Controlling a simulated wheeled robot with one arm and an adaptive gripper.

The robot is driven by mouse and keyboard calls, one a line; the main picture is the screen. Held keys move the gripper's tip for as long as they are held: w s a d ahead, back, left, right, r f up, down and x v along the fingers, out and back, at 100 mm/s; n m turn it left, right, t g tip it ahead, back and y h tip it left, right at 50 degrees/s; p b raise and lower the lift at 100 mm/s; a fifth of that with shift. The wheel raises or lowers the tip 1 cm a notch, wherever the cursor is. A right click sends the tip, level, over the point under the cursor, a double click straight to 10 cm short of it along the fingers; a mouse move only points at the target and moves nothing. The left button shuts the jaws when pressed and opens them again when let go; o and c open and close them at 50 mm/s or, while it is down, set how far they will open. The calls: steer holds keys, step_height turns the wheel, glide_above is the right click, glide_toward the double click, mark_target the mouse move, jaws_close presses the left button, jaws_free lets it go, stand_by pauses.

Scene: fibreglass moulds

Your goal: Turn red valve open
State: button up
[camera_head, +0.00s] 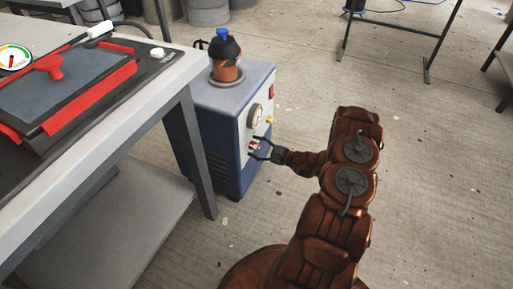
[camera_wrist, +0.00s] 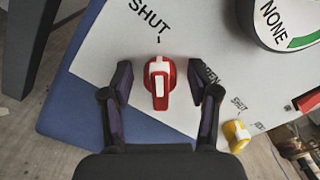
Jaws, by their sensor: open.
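The red valve (camera_wrist: 158,90) is a round red knob with a white-marked handle on the pale front panel of a blue cabinet (camera_head: 221,125). In the wrist view its handle lies in line with the "SHUT" label above it; an "OPEN" label is partly hidden to its right. My gripper (camera_wrist: 163,85) is open, with one finger on each side of the valve and a visible gap to each. In the head view my gripper (camera_head: 256,149) is at the cabinet's front, around the small red valve (camera_head: 254,146).
A yellow valve (camera_wrist: 236,133) sits to the lower right on the panel, near my right finger. A gauge (camera_wrist: 285,22) is at the upper right. A table (camera_head: 196,150) with a red-framed mould (camera_head: 100,98) stands left of the cabinet. The floor to the right is open.

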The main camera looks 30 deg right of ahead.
steer(key=c, duration=1.1)
